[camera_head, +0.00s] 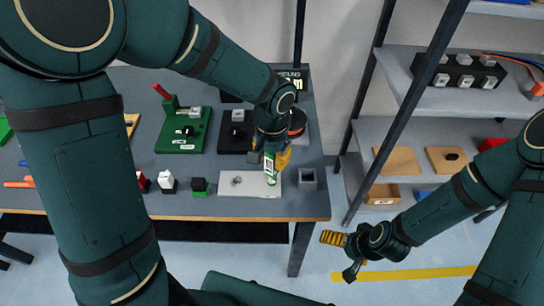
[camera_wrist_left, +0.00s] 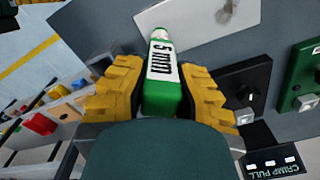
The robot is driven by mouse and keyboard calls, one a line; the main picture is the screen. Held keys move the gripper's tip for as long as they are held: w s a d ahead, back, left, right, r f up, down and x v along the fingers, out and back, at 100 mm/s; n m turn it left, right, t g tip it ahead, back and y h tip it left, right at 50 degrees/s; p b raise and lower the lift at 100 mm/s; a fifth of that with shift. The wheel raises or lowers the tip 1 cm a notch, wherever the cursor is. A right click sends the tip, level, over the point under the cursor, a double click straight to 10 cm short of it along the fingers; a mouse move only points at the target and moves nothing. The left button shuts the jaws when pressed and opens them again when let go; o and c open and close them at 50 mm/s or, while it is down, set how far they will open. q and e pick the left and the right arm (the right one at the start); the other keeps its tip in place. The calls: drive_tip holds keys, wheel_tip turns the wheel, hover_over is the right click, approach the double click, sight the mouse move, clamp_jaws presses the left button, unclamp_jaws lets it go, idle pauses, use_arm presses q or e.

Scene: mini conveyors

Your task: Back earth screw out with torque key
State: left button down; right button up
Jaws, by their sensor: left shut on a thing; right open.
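My left gripper (camera_head: 272,155) is shut on a green-and-white torque key (camera_head: 270,168), above the right part of a pale plate on the table. In the left wrist view the key (camera_wrist_left: 162,70) sits between the yellow fingers (camera_wrist_left: 160,92), its label reading like "5 Nm". A small grey piece (camera_head: 237,181), perhaps the earth screw, lies on the pale plate (camera_head: 255,190), left of the key; it also shows in the left wrist view (camera_wrist_left: 226,12). Whether the key's tip touches the plate is unclear. My right gripper (camera_head: 343,254) is open and empty, beyond the table's right edge.
A grey square cup (camera_head: 307,179) stands right of the plate. Behind are a green fixture (camera_head: 185,130) and a black fixture (camera_head: 236,130). A shelf rack (camera_head: 400,128) stands to the right.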

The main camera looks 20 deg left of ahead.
use_arm(q)
drive_tip(key=m+p, duration=0.2)
drive_tip(key=m, duration=0.2)
drive_tip(key=shift+r+m, duration=0.1)
drive_tip(key=shift+m, duration=0.2)
drive_tip(key=m+p, duration=0.2)
drive_tip(key=m, duration=0.3)
drive_tip(key=shift+m+p, duration=0.35)
drive_tip(key=shift+m, duration=0.05)
drive_tip(key=m+p, duration=0.6)
drive_tip(key=m, duration=0.4)
drive_tip(key=shift+s, duration=0.15)
drive_tip(key=shift+m+p, duration=0.5)
drive_tip(key=shift+m, duration=0.8)
drive_tip(key=shift+f+b, duration=0.5)
drive_tip(key=shift+f, duration=0.3)
